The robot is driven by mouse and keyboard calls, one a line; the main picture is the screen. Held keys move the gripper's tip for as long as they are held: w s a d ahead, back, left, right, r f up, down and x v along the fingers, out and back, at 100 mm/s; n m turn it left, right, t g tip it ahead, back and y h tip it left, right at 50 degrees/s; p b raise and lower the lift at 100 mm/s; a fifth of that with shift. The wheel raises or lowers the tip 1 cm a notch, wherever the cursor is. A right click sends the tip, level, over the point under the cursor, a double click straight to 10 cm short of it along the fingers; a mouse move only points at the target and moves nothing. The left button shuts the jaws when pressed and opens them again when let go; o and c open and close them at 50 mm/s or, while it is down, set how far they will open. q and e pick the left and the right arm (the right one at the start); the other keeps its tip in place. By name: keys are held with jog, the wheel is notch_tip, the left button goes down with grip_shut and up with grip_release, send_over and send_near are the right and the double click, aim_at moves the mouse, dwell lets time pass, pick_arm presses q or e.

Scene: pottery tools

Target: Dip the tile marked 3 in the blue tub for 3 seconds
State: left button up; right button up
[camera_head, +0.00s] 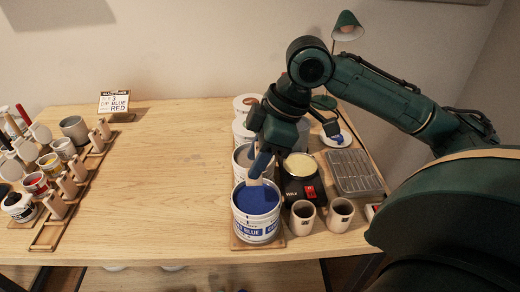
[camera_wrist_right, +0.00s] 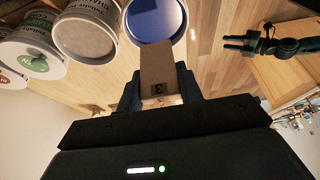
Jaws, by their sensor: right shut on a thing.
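My right gripper (camera_head: 262,165) is above the blue tub (camera_head: 256,228), its fingers pointing down. It is shut on the tile marked 3 (camera_wrist_right: 158,70), a tan slab whose number faces the wrist camera. In the head view the tile's pale lower end (camera_head: 255,182) shows at the tub's mouth, in front of the blue glaze. I cannot tell whether it touches the glaze. The blue tub also shows in the right wrist view (camera_wrist_right: 180,22), beyond the tile. My left gripper (camera_wrist_right: 235,42) appears small at the right of that view, its fingers apart and empty.
Other tubs (camera_head: 243,158) stand in a row behind the blue tub. A wax pot (camera_head: 300,166), two clay cups (camera_head: 340,215) and a wire rack (camera_head: 353,172) stand to its right. A sign (camera_head: 114,102) and racks of pots (camera_head: 62,205) are at left. The table's middle is clear.

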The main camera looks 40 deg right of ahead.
aim_at(260, 180)
jog(key=shift+s+d+f, duration=0.1)
jog(key=shift+s+d, duration=0.05)
jog(key=shift+s, duration=0.1)
jog(key=shift+f+b, duration=0.5)
jog(key=shift+b, duration=0.1)
jog(key=shift+w+f+b, duration=0.1)
jog(key=shift+f+b, duration=0.55)
jog(key=shift+f, duration=0.05)
jog(key=f+b, duration=0.1)
jog(key=b, duration=0.1)
jog(key=shift+f+b, duration=0.3)
jog(key=shift+f, duration=0.1)
pick_arm(q)
jog(key=shift+w+d+f+t+h, duration=0.15)
jog(key=shift+d+f, duration=0.15)
jog(key=shift+d, duration=0.1)
jog(key=shift+w+d+f+t+h, duration=0.1)
jog(key=shift+d+f+t+h, duration=0.05)
jog(key=shift+d+f, duration=0.2)
pick_arm(e)
jog(key=shift+f, duration=0.7)
pick_arm(q)
jog(key=shift+w+r, duration=0.15)
pick_arm(e)
jog(key=shift+f, duration=0.15)
